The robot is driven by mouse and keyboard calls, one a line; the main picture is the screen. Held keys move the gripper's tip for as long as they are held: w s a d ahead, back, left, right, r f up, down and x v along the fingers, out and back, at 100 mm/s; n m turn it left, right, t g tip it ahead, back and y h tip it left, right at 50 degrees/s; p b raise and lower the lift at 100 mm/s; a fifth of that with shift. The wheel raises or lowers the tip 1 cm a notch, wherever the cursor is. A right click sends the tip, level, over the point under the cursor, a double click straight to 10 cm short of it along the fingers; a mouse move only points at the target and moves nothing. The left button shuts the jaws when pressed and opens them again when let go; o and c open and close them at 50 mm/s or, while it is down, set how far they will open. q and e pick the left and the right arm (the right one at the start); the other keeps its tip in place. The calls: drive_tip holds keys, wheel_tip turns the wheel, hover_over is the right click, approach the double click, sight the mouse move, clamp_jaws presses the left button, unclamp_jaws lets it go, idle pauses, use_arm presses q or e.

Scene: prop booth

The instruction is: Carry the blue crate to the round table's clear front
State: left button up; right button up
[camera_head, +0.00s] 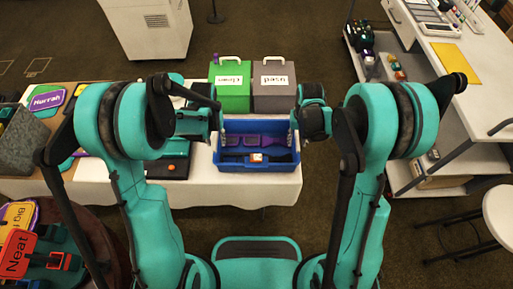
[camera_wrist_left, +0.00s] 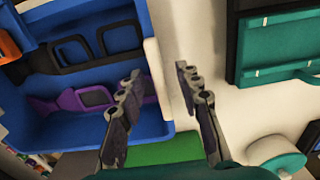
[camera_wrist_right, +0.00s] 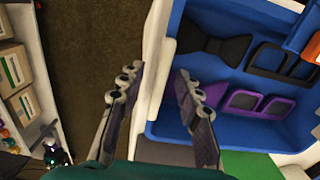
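The blue crate (camera_head: 257,184) stands on the white-covered table. It holds purple glasses (camera_head: 251,140), dark glasses, a black bow tie (camera_wrist_right: 213,45) and a small orange-and-white item (camera_head: 257,158). My left gripper (camera_head: 216,128) is at its left side, and my right gripper (camera_head: 296,128) is at its right side. In the left wrist view my fingers (camera_wrist_left: 158,95) are apart, with the crate's side wall between them. In the right wrist view my fingers (camera_wrist_right: 160,92) are also apart around the opposite wall. The round table (camera_head: 116,252) is at the lower left, partly hidden by my arm.
Green (camera_head: 230,93) and grey (camera_head: 273,98) boxes with handles stand just behind the crate. A teal case (camera_head: 170,165) lies left of it. Signs, including a red one (camera_head: 17,254), occupy the round table's left part. A white desk (camera_head: 440,90) and stool (camera_head: 500,215) are at right.

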use_arm(q)
clamp_jaws()
use_arm(e)
clamp_jaws()
